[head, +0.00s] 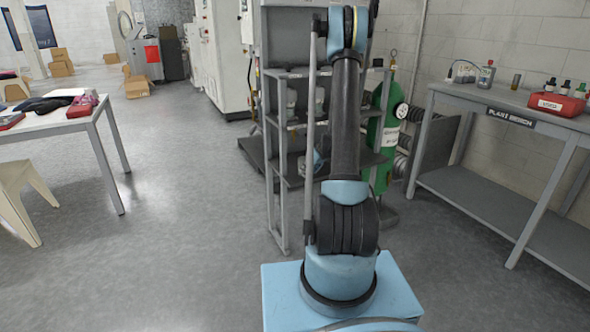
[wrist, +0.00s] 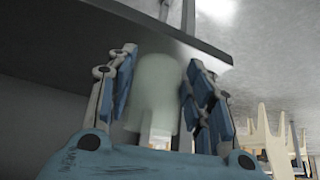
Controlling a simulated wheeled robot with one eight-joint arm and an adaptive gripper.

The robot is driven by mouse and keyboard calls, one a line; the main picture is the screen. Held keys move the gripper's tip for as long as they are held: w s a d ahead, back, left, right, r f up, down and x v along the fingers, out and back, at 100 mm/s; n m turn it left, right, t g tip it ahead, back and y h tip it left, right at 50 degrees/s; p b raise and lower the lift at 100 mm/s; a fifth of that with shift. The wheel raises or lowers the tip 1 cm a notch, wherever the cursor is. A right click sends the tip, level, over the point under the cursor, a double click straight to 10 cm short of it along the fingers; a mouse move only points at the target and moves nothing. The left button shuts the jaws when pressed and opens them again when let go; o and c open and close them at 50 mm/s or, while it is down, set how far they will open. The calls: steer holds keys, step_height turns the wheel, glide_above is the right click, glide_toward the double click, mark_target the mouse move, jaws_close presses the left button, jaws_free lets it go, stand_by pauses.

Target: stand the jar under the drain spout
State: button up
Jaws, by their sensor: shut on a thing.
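My gripper (wrist: 162,62) is in the wrist view, with its blue-and-grey fingers on both sides of a pale translucent jar (wrist: 157,88). It is shut on the jar. The jar's far end is close to a dark flat panel or shelf edge (wrist: 100,35); I cannot tell whether they touch. A small white and orange-brown patch shows at the jar's near end. In the head view my arm stands in front of a grey rack (head: 270,150) and hides much of it. The gripper and jar are not clear there. I cannot make out the drain spout in either view.
A green gas cylinder (head: 391,125) stands right of the rack. The plant bench (head: 450,92) at right carries a red box (head: 556,106) and small bottles. A white table (head: 45,123) and a cream stool (head: 22,195) stand at left. The floor between is clear.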

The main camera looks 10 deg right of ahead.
mark_target(299, 165)
steer(key=w+a, duration=0.1)
steer(key=w, duration=0.1)
steer(key=w+a, duration=0.1)
steer(key=shift+w+a, duration=0.2)
steer(key=shift+w, duration=0.2)
steer(key=w+a, duration=0.2)
steer(key=w, duration=0.1)
steer(key=shift+f, duration=0.4)
steer(key=shift+d+f, duration=0.1)
steer(key=shift+f, duration=0.25)
steer(key=o, duration=1.2)
steer(key=shift+c, duration=0.2)
